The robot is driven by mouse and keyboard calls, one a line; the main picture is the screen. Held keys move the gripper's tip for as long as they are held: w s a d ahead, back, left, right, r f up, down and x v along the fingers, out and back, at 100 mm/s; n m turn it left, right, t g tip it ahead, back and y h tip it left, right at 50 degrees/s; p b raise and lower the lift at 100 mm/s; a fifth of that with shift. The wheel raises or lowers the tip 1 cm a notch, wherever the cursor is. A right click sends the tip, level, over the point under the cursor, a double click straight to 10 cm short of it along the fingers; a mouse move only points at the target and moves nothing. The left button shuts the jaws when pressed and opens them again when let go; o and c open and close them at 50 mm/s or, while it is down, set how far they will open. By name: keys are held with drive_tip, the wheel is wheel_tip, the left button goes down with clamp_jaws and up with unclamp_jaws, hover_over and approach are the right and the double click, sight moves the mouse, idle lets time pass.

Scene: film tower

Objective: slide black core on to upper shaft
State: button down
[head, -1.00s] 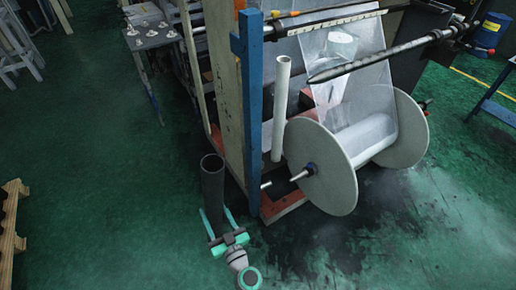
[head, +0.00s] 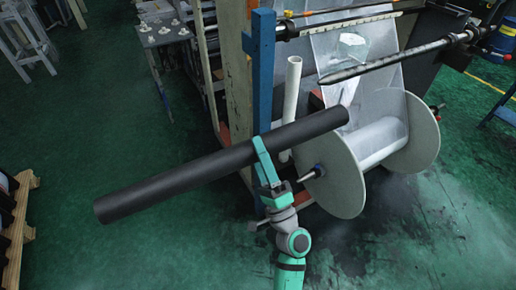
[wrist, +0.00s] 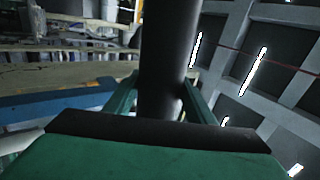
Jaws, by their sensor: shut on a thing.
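The black core (head: 180,183) is a long black tube. My gripper (head: 262,150) is shut on it, right of its middle. The core is held up off the floor and tilted, its right end higher than its left. In the wrist view the core (wrist: 166,55) runs up between the two green fingers (wrist: 160,98). The upper shaft (head: 400,59) is a dark bar with a tapered free end pointing left. In the head view the core's right end shows below that tip, apart from it in the picture; their depth gap I cannot tell.
A large white-flanged film roll (head: 345,172) sits below the upper shaft, with clear film (head: 362,80) hanging above it. A blue post (head: 263,75) and a white tube (head: 291,105) stand behind the core. Green floor (head: 110,240) is free at left.

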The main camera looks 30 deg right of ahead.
drive_tip(key=shift+s+d+r, duration=0.1)
drive_tip(key=shift+s+r, duration=0.1)
drive_tip(key=shift+r, duration=0.35)
drive_tip(key=shift+w, duration=0.15)
drive_tip(key=shift+w+d, duration=0.15)
drive_tip(key=shift+w, duration=2.7)
drive_tip(key=shift+f, duration=0.1)
